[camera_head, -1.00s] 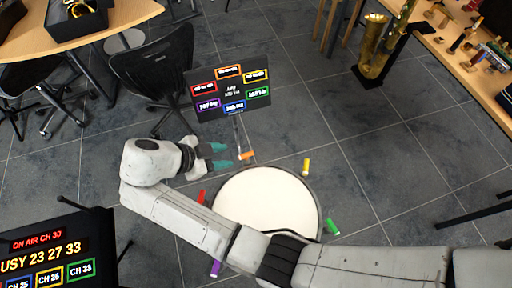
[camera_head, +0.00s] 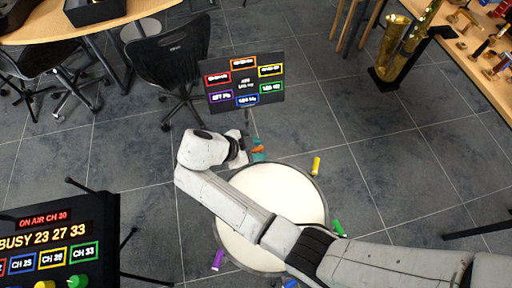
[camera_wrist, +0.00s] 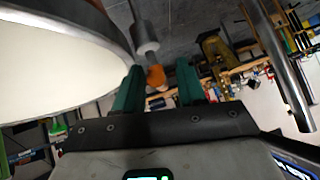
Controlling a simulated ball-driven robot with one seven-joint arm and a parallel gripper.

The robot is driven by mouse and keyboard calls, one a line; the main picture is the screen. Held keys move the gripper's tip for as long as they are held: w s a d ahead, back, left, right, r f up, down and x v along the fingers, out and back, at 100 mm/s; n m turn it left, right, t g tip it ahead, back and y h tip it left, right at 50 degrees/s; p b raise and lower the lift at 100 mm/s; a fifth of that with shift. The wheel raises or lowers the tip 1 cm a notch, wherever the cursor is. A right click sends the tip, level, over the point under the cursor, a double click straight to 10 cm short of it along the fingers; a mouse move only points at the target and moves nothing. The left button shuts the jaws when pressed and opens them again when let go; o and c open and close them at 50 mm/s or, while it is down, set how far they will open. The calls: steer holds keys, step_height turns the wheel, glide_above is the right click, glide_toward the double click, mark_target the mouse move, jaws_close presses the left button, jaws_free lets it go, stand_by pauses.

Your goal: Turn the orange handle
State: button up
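The orange handle (camera_head: 258,149) sticks out from the far rim of a round white-topped drum (camera_head: 282,195). In the wrist view the orange handle (camera_wrist: 156,76) is a short orange grip on a grey shaft beside the drum's metal rim (camera_wrist: 122,38). My gripper (camera_head: 259,150) is at the handle, with its teal fingers partly hidden by my wrist in the head view. In the wrist view my gripper (camera_wrist: 158,82) is open, one finger on each side of the orange grip, with a visible gap on both sides.
Other handles ring the drum: yellow (camera_head: 316,166), green (camera_head: 338,228), purple (camera_head: 217,260) and blue (camera_head: 290,284). A dark display panel (camera_head: 245,88) on a stand is just behind the handle. An office chair (camera_head: 165,55) stands left of it.

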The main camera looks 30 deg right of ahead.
steer(key=shift+c, duration=0.5)
jaws_close()
steer(key=shift+n+t, duration=0.3)
steer(key=shift+n, duration=0.1)
steer(key=n+t, duration=0.3)
steer(key=n, duration=0.1)
steer(key=shift+n+t+y, duration=0.3)
steer(key=shift+n+y, duration=0.1)
steer(key=n+t+y, duration=0.1)
steer(key=n, duration=0.1)
steer(key=n+t+y, duration=0.1)
steer(key=n+t, duration=0.1)
steer(key=n, duration=0.1)
steer(key=shift+w+y, duration=0.1)
steer(key=shift+y, duration=0.3)
steer(key=shift+n+t, duration=0.3)
steer(key=shift+o, duration=0.5)
jaws_free()
